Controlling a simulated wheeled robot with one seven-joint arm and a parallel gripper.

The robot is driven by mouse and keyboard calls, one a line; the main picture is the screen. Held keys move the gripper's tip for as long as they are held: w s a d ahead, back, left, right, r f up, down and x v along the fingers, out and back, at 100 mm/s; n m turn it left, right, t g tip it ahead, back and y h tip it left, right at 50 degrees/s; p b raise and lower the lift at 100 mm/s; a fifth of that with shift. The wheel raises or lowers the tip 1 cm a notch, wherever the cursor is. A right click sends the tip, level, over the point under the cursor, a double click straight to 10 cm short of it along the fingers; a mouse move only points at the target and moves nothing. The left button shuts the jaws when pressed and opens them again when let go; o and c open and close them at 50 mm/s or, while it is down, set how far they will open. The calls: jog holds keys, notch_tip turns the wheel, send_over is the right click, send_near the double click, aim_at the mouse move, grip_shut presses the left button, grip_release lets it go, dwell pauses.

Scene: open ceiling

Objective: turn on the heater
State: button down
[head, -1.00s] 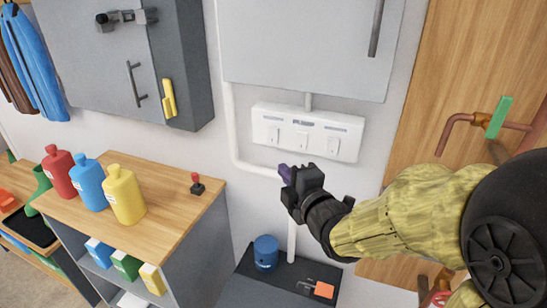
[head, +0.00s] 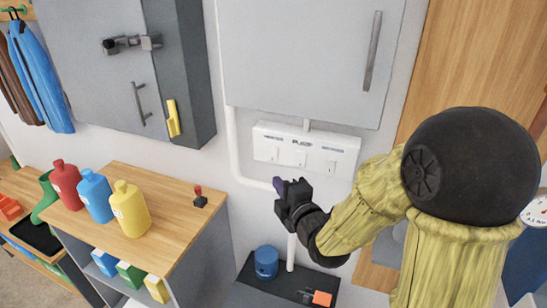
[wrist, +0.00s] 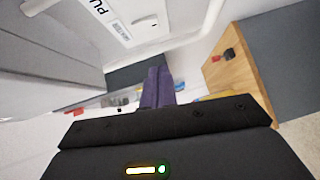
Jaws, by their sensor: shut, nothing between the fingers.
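A white switch panel (head: 317,140) is fixed to the wall below a grey cabinet. It carries three white rocker switches in a row: left (head: 272,153), middle (head: 299,158) and right (head: 331,166). Small labels sit above them; I cannot read which is for the heater. Part of the panel shows at the upper left of the wrist view (wrist: 112,22), with a label beginning "PU". My gripper (head: 278,184) is shut and empty, its purple fingertips just below the panel's left half and apart from the switches. The shut fingers also show in the wrist view (wrist: 157,87).
A grey cabinet (head: 300,60) hangs above the panel. A white pipe (head: 234,145) bends beneath it. Below stand a dark-topped unit with a blue canister (head: 266,262) and, at left, a wooden-topped shelf (head: 170,235) with bottles and a small red-knobbed lever (head: 199,197).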

aim_at(269, 159)
jog(key=w+p, duration=0.2)
jog(key=w, duration=0.1)
jog(key=w+a+p, duration=0.1)
jog(key=w+p, duration=0.1)
jog(key=w, duration=0.1)
jog(key=w+f+p, duration=0.1)
jog(key=w+p, duration=0.1)
jog(key=w, duration=0.2)
jog(key=shift+a+f, duration=0.1)
jog(key=shift+a, duration=0.15)
jog(key=shift+f, duration=0.1)
jog(key=shift+w+f+b, duration=0.1)
jog(key=shift+f+b, duration=0.1)
jog(key=shift+b, duration=0.7)
jog(key=shift+r, duration=0.25)
jog(key=shift+f, duration=0.1)
